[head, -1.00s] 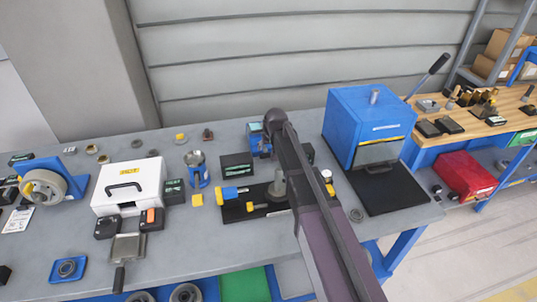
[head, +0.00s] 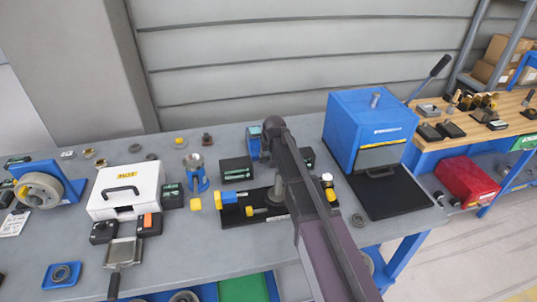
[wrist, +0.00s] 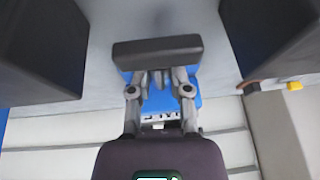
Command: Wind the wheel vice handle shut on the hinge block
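I take the blue stand with a grey wheel (head: 42,189) at the far left of the bench for the wheel vice, but I am not certain. Its handle and a hinge block cannot be made out. My arm reaches over the bench in the head view, its dark wrist (head: 275,126) above the middle, far right of that wheel. My gripper is hidden there. In the wrist view my gripper's linkage (wrist: 160,92) shows in front of a blue object with lettering (wrist: 160,102).
A black plate with a blue-and-yellow fixture (head: 230,203) lies below my arm. A white case (head: 124,191) stands left of it. A large blue box (head: 368,130) stands to the right.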

